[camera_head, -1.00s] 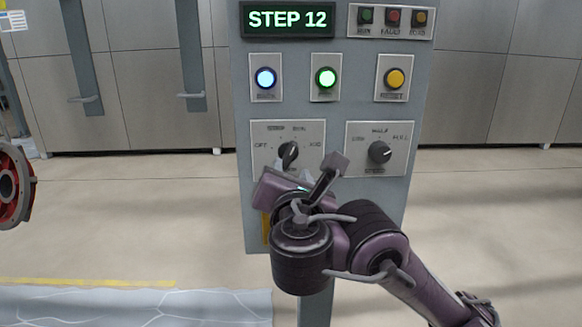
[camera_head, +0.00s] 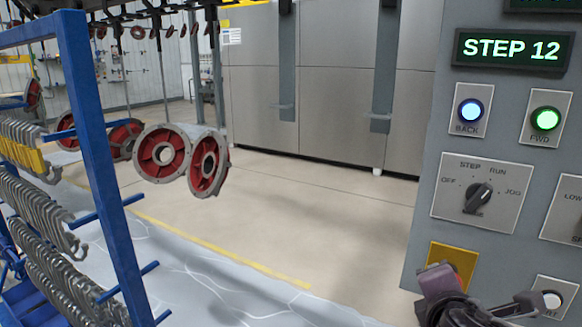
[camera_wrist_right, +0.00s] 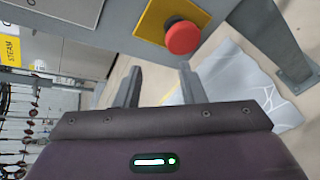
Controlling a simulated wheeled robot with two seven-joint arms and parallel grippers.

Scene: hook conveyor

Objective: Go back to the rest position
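My right arm shows at the bottom right of the head view, in front of the lower control panel (camera_head: 415,235). In the right wrist view my right gripper (camera_wrist_right: 161,66) is open, its two fingers apart with nothing between them. A red mushroom button (camera_wrist_right: 183,37) on a yellow plate is just beyond the fingers, apart from them as far as I can tell. The head view shows the panel's STEP 12 display (camera_head: 512,48), lit blue BACK button (camera_head: 470,111), lit green FWD button (camera_head: 545,119) and black selector knob (camera_head: 478,197). My left gripper is not in view.
A blue rack (camera_head: 105,160) with rows of grey hooks (camera_head: 40,215) stands at the left. Red-and-grey wheel-like parts (camera_head: 160,158) hang from an overhead conveyor behind it. Grey cabinets (camera_head: 335,110) line the back. The floor (camera_head: 300,215) between rack and panel is clear.

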